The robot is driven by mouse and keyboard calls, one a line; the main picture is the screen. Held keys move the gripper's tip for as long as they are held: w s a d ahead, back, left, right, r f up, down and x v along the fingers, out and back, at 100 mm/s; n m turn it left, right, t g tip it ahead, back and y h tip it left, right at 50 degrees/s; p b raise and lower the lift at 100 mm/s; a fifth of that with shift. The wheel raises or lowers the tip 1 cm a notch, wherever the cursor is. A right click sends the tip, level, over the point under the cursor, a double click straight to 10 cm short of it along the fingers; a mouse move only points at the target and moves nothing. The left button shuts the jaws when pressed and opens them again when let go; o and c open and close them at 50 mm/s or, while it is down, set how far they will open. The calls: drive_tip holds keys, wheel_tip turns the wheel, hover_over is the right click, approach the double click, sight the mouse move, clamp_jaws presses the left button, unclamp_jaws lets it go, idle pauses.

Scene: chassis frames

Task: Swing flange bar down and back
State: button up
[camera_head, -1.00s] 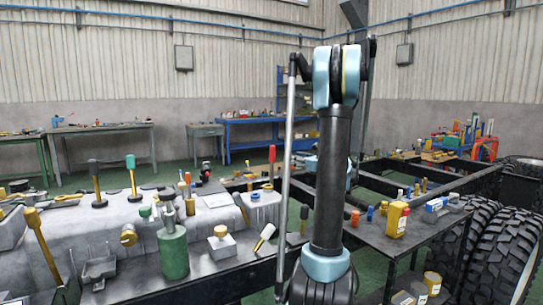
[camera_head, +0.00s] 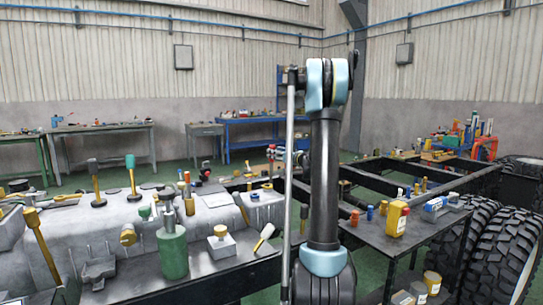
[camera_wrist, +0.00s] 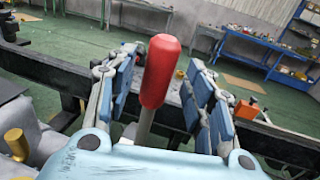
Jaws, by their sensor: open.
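A bar with a rounded red grip (camera_wrist: 161,72) and a pale grey shaft stands nearly upright in the middle of the wrist view. It looks like the flange bar. My gripper (camera_wrist: 163,88) is open, with blue-padded fingers on the left and right of the red grip. Gaps show on both sides, so the fingers do not appear closed on it. The bar's lower end is hidden behind my gripper's pale blue body. In the head view my arm stands in front of this area, and I cannot make out the fingers.
A black chassis frame (camera_head: 390,176) runs behind my arm. A bench at left holds a green bottle (camera_head: 172,252), mallets and small tools. A dark side table (camera_head: 412,232) with a yellow bottle (camera_head: 396,220) stands at right, beside large tyres (camera_head: 505,245).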

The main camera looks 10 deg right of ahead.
drive_tip(key=shift+x, duration=1.7)
drive_tip(key=shift+c, duration=0.6)
clamp_jaws()
